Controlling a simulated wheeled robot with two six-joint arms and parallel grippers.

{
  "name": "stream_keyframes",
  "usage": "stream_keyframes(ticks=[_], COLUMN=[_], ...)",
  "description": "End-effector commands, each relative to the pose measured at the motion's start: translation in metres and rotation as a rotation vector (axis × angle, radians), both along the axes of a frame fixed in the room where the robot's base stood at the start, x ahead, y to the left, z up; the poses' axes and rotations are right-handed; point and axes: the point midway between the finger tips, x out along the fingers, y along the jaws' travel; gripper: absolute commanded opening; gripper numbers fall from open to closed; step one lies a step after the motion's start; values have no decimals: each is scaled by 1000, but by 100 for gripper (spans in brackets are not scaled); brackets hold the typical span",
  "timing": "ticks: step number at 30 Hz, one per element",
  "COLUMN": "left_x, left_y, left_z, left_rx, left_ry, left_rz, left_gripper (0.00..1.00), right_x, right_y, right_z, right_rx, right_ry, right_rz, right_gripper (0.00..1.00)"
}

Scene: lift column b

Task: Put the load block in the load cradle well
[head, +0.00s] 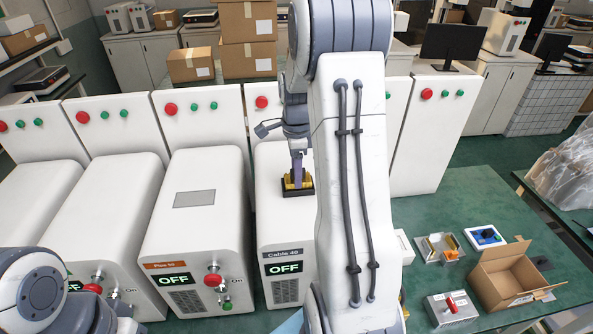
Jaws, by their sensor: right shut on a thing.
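My right gripper (298,176) points down over the top of the white machine labelled "Cable 40" (278,225). It is shut on a small yellow block, which I take to be the load block (291,184). A low dark base, which looks like the load cradle (298,194), shows right under the block on the machine top. The fingers partly hide the block, and I cannot tell whether it sits in the well or is just above it. My left arm shows at the lower left, with its gripper out of view.
On the green table at right are an open carton (505,275), a metal box with a red switch (451,308) and a small tray (439,248). My right arm hides the middle.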

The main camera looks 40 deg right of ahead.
Motion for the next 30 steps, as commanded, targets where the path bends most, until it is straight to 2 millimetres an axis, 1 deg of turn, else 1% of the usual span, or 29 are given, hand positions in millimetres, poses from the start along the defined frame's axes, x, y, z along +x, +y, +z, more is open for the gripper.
stream_keyframes(ticks=[4, 5, 6, 7, 15, 19, 23, 30], left_x=[0, 0, 0, 0, 0, 0, 0, 0], left_y=[0, 0, 0, 0, 0, 0, 0, 0], left_z=[-3, -2, -2, -2, -2, -5, -12, -23], left_rx=[0, 0, 0, 0, 0, 0, 0, 0], left_ry=[0, 0, 0, 0, 0, 0, 0, 0], left_rz=[0, 0, 0, 0, 2, 2, 3, 5], left_gripper=[50, 50, 50, 50, 50, 50, 50, 50], right_x=[0, 0, 0, 0, 0, 0, 1, 1], right_y=[0, 0, 0, 0, 0, 0, -1, -1], right_z=[-4, -3, -3, -3, -3, 2, 21, 69], right_rx=[-1, -1, -1, -1, 1, -1, -3, -4], right_ry=[-2, -2, -2, -2, 1, -1, -5, -6], right_rz=[0, 0, 0, 0, 0, 0, 0, 0], right_gripper=[0, 66, 81, 90, 90, 90, 90, 90])
